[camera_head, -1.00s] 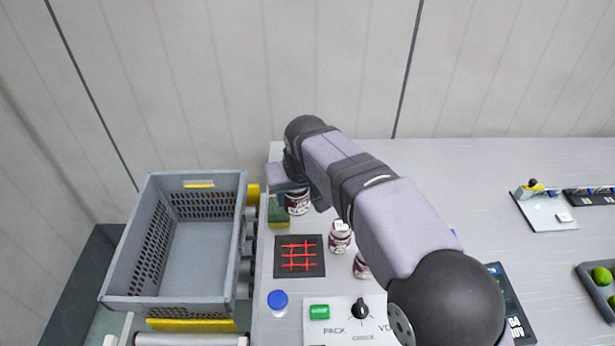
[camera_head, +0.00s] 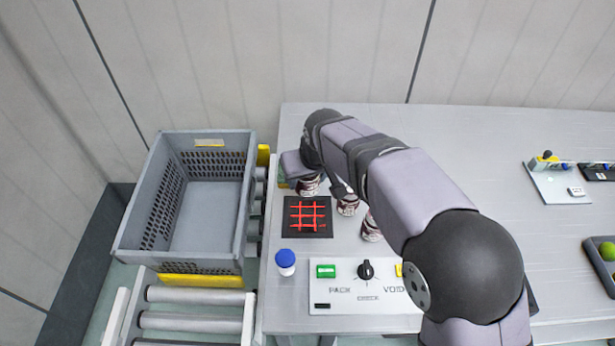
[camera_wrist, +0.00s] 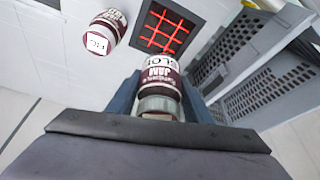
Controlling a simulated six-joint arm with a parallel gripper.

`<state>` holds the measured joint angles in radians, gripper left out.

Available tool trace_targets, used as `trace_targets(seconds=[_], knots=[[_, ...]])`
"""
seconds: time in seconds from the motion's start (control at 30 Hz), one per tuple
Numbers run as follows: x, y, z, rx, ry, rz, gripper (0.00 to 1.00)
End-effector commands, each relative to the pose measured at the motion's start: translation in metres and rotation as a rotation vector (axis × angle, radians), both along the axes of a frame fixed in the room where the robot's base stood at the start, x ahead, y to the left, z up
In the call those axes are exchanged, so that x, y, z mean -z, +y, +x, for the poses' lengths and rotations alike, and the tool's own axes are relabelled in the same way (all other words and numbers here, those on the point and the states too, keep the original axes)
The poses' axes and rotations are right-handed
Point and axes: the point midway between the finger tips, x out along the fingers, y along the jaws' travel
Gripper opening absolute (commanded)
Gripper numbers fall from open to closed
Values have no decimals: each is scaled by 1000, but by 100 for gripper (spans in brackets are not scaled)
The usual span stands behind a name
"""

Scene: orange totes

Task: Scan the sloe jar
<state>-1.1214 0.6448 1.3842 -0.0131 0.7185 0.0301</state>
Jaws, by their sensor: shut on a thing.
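My gripper (camera_wrist: 160,105) is shut on the sloe jar (camera_wrist: 158,75), whose maroon and white label shows in the wrist view between the two fingers. In the head view my gripper (camera_head: 306,178) holds the jar (camera_head: 308,187) just behind the black scanner window with its red grid (camera_head: 308,217). In the wrist view the scanner window (camera_wrist: 166,28) shows beyond the jar. The arm hides part of the gripper in the head view, and I cannot tell the jar's exact height.
Two similar jars stand right of the scanner (camera_head: 347,205) (camera_head: 371,229); one lid in the wrist view (camera_wrist: 98,43) reads FIG. A blue-capped bottle (camera_head: 286,263) and control panel (camera_head: 365,300) are in front. A grey crate (camera_head: 247,205) is left.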

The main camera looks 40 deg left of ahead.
Motion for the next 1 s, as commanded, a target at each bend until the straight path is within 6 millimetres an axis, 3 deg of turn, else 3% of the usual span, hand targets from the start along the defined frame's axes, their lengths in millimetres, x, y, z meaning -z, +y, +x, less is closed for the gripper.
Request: trace_targets(seconds=[0.7, 1.0], knots=[[70, 0, 0, 0, -1, 2, 13], [81, 0, 0, 0, -1, 2, 13]])
